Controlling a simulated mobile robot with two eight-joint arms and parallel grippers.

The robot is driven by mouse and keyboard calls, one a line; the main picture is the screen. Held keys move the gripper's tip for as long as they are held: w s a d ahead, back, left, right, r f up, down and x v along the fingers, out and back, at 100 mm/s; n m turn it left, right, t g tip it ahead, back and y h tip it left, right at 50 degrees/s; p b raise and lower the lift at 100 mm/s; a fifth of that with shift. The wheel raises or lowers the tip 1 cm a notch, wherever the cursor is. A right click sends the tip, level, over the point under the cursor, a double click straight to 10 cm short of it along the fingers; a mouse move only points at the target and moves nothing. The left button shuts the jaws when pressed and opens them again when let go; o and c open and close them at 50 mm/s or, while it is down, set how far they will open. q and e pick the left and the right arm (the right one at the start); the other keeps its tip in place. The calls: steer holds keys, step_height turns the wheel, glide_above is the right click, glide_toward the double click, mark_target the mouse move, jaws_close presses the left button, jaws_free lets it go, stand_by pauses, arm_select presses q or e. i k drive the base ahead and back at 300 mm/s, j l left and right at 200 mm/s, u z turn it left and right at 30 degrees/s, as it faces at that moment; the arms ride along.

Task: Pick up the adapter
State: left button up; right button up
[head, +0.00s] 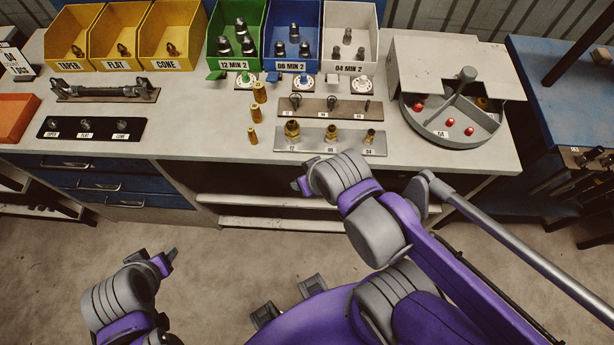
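No single part is marked as the adapter, so I cannot tell which one it is. Small fittings lie in the yellow bins (173,65) labelled TAPER, FLAT and CONE. Further small pieces sit on a black plate (70,133) with the same labels. Brass fittings (292,130) stand on a light metal plate (350,147) near the bench's front edge. My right gripper (301,185) is just in front of the bench edge, below that plate, and touches no fitting. My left gripper (168,260) is low over the floor, far from the bench. The finger gaps are not clear.
Green (234,66), blue (292,67) and white (350,69) bins hold dark fittings at the bench's back. Small brass cylinders (255,112) stand mid-bench. Bare bench top (200,120) lies left of them.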

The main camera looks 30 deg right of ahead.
mark_target(370, 138)
steer(key=k+z, duration=0.15)
steer(key=z, duration=1.5)
